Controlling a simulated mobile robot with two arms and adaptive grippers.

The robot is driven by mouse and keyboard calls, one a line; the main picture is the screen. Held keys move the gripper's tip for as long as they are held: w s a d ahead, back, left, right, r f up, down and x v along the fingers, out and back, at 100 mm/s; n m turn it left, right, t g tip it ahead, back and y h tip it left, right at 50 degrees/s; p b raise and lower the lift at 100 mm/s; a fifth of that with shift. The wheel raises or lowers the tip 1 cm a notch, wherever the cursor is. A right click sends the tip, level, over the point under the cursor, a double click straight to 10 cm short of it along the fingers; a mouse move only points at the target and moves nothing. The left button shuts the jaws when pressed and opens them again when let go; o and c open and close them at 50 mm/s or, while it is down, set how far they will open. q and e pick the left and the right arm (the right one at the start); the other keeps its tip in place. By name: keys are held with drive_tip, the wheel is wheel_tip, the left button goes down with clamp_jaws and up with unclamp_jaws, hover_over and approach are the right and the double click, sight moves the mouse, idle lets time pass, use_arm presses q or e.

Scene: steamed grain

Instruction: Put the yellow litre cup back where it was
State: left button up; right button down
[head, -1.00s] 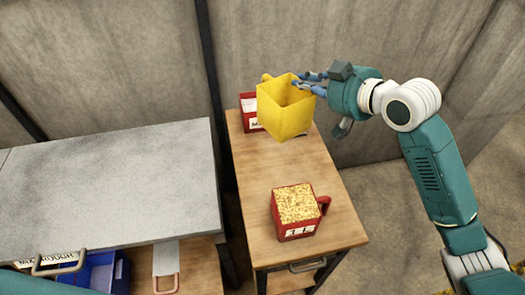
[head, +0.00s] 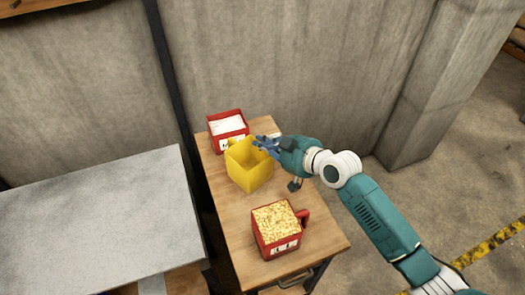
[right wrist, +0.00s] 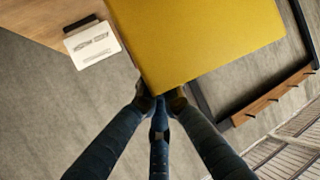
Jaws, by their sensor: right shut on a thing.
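The yellow litre cup (head: 252,172) is a square, open-topped cup that looks empty inside. It is between the two red containers over the small wooden table; I cannot tell whether its base touches the top. My right gripper (head: 265,146) is shut on the cup at its upper back right side. In the right wrist view the yellow cup (right wrist: 210,40) fills the top middle, with the fingers of my right gripper (right wrist: 160,98) against its near edge. The cup's far side and handle are mostly hidden. My left gripper is not in view.
A red cup of grain (head: 278,240) stands on the wooden table (head: 232,222) at the front. A red container with white contents (head: 227,125) stands at the back, close to the yellow cup. A grey-topped bench (head: 95,230) is on the left. A concrete wall rises behind.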

sight(262, 152)
wheel_tip(262, 152, down, 4)
drive_tip(key=shift+r, duration=0.1)
drive_tip(key=shift+f, duration=0.35)
drive_tip(key=c, duration=1.9)
unclamp_jaws()
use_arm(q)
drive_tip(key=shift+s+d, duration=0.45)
